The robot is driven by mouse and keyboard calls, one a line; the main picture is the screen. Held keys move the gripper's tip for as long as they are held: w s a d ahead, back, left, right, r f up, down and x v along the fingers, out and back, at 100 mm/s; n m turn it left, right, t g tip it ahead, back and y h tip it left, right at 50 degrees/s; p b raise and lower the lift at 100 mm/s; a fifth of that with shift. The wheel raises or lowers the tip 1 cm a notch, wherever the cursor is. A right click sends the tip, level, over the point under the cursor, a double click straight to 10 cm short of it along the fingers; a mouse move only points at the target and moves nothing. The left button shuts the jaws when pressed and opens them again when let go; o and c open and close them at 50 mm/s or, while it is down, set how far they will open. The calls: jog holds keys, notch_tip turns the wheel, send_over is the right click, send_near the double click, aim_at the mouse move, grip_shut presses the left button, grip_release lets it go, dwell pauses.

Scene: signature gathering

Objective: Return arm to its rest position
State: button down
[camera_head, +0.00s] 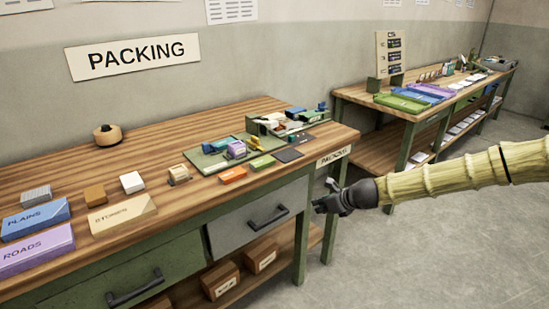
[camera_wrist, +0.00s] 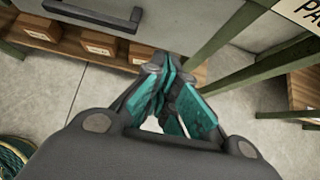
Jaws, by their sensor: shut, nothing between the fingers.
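My gripper (camera_head: 328,199) is in the head view at the end of my arm, which reaches in from the right edge. It is in the air in front of the right end of the packing bench (camera_head: 60,177), near the bench's corner leg. In the wrist view my gripper (camera_wrist: 157,62) has its teal-padded fingertips together, with nothing held. The floor and the bench's lower shelf show beyond the fingers.
A grey drawer (camera_head: 240,227) and the lower shelf with cardboard boxes (camera_head: 221,281) are left of my gripper. A second bench (camera_head: 352,92) stands behind at the right. Open grey floor (camera_head: 400,262) lies below my arm.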

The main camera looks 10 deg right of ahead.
jog(key=s+a+f+n+g+h+p, duration=0.1)
jog(key=s+a+f+n+g, duration=0.2)
jog(key=s+f, duration=0.35)
jog(key=s+a+f+n+p, duration=0.1)
jog(key=s+a+f+n, duration=0.4)
jog(key=s, duration=0.3)
jog(key=s+a+f+n+g+h+p, duration=0.1)
jog(key=s+a+f+n+g, duration=0.1)
jog(key=s+f+n, duration=0.4)
jog(key=s+d+f+n+g+h+p, duration=0.1)
jog(key=s+f+n+g+h+p, duration=0.1)
jog(key=s+n, duration=1.4)
jog(key=s+f+g+p, duration=0.1)
jog(key=s+p, duration=0.1)
jog(key=s, duration=1.1)
jog(key=shift+s+d+g, duration=0.2)
jog(key=shift+s+g, duration=0.1)
